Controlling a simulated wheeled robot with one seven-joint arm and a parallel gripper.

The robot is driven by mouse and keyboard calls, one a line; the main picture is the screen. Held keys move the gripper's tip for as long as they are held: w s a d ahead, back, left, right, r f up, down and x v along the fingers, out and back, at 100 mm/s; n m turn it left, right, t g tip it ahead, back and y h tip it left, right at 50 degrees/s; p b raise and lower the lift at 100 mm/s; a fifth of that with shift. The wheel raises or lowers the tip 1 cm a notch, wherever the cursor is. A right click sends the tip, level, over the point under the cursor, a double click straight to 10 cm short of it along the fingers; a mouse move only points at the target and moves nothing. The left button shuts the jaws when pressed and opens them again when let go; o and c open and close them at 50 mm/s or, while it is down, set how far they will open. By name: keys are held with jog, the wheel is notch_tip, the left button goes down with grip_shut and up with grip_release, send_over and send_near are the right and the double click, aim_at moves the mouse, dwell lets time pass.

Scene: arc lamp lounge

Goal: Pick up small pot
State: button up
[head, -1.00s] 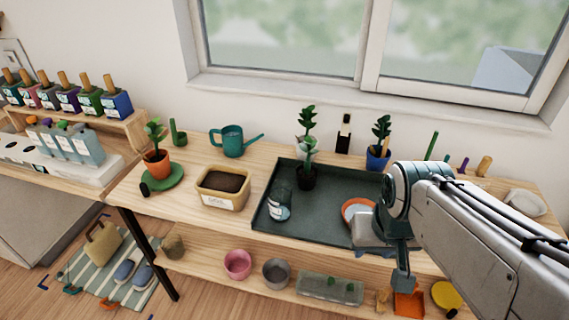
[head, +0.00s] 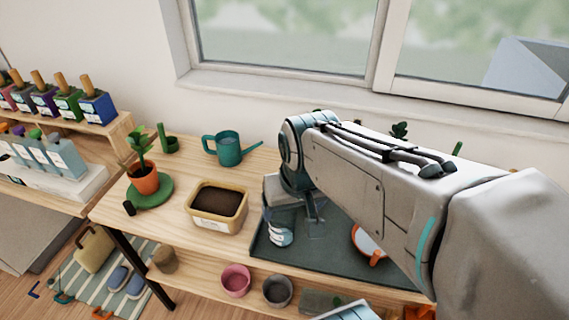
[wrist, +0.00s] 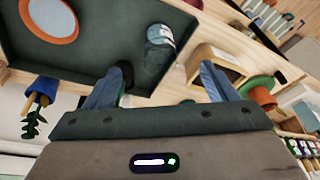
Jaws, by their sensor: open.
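Which pot is the small pot is not clear from the views. An orange pot with a plant (head: 145,182) stands on a green saucer at the table's left. A pink pot (head: 235,280) and a grey pot (head: 278,290) stand on the lower shelf. A dark pot (wrist: 127,72) in the tray shows partly behind a finger in the wrist view; my arm hides it in the head view. My gripper (wrist: 161,70) is open and empty above the tray, near a labelled jar (head: 280,235). The jar also shows beyond the fingertips in the wrist view (wrist: 160,42).
The dark green tray (head: 268,250) holds the jar and an orange-rimmed dish (head: 368,243). A soil-filled tan planter (head: 217,217) and a teal watering can (head: 228,150) stand left of it. Bare tabletop lies around the planter. A window is behind.

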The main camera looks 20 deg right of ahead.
jog(key=w+d+r+m+t+h+b, duration=0.15)
jog(key=w+d+r+m, duration=0.25)
jog(key=w+d+m, duration=0.6)
jog(key=shift+n+t, duration=0.25)
jog(key=shift+n, duration=0.35)
jog(key=w+d+f, duration=0.1)
jog(key=w+f, duration=0.1)
jog(key=w+d+f, duration=0.1)
jog(key=w+f, duration=0.1)
jog(key=w+d+f, duration=0.1)
jog(key=w+f, duration=0.1)
jog(key=f, duration=0.1)
jog(key=shift+d+b, duration=0.2)
jog(key=shift+b, duration=0.15)
jog(key=shift+s+a+f+x, duration=0.1)
jog(key=shift+a+x, duration=0.05)
jog(key=shift+x, duration=0.8)
jog(key=shift+s+a+f+x, duration=0.1)
jog(key=shift+a+x, duration=0.05)
jog(key=shift+x, duration=0.85)
jog(key=shift+s+a+x, duration=0.1)
jog(key=shift+a+x, duration=0.05)
jog(key=shift+x, duration=0.8)
jog(key=c, duration=1.3)
